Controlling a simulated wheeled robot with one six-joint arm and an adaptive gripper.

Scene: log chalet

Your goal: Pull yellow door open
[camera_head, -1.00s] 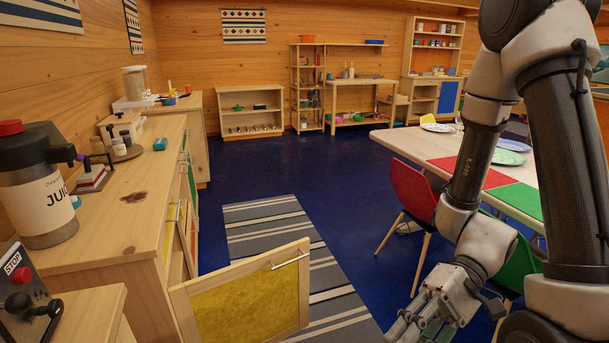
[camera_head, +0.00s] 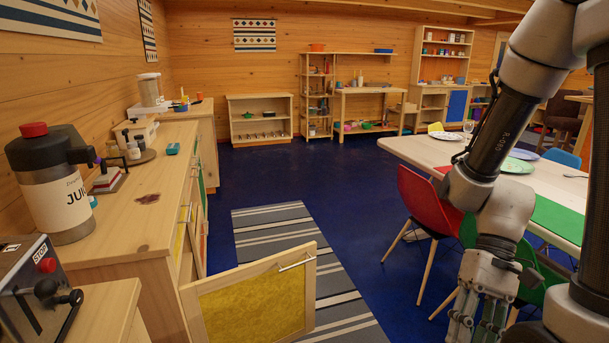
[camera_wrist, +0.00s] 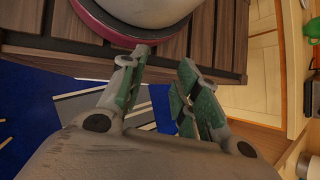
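The yellow door (camera_head: 255,303) has a pale wood frame, a yellow panel and a metal bar handle (camera_head: 297,262) along its top. It stands swung out from the left counter (camera_head: 135,225) over the floor, its lower part cut off by the picture edge. My gripper (camera_head: 478,328) hangs low at the right of the head view, well apart from the door and not touching it. In the wrist view my gripper (camera_wrist: 164,62) has its green-padded fingers spread with nothing between them. I cannot make out the yellow door in the wrist view.
A red chair (camera_head: 425,203) and a green chair stand by the table (camera_head: 425,152) at right, near my arm. A striped rug (camera_head: 285,240) lies on the blue floor beyond the door. A juice dispenser (camera_head: 65,200) stands on the counter. The middle floor is clear.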

